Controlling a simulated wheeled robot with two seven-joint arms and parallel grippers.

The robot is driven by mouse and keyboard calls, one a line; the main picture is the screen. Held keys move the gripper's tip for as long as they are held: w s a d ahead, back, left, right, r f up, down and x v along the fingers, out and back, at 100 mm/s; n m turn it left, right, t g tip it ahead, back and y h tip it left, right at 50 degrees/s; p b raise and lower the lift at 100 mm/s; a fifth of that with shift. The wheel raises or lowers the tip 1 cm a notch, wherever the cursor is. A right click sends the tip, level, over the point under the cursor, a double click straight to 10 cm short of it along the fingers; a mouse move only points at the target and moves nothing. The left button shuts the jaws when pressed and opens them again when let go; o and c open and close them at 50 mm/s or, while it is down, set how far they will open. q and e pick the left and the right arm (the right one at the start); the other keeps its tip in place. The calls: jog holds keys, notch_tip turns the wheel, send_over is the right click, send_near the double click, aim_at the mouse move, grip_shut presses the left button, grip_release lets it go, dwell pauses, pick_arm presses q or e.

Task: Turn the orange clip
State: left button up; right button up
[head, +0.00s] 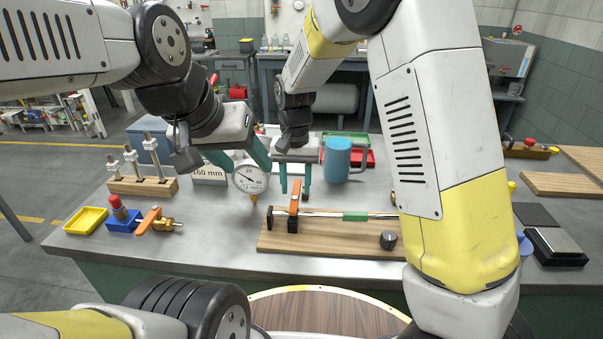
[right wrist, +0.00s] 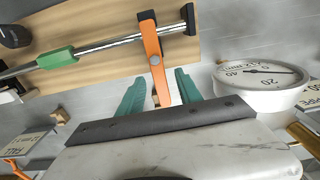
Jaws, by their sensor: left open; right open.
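The orange clip (head: 294,198) stands upright on a black mount at the left end of a metal rod on the wooden board (head: 340,243). It also shows in the right wrist view (right wrist: 152,50), its lower end between the teal fingertips. My right gripper (head: 295,182) is open, with one finger on each side of the clip's end; I cannot tell if either touches it. My left gripper (head: 240,160) is open beside the round dial gauge (head: 250,178), whose face partly hides the area below the fingers.
A green sleeve (head: 355,216) sits on the rod, and a dark knob (head: 388,240) is at the board's front right. A blue cylinder (head: 337,160) stands behind. A valve with an orange handle (head: 150,219) and a yellow tray (head: 87,221) are at left.

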jog(key=shift+r, duration=0.1)
jog(key=shift+r, duration=0.9)
jog(key=shift+r, duration=3)
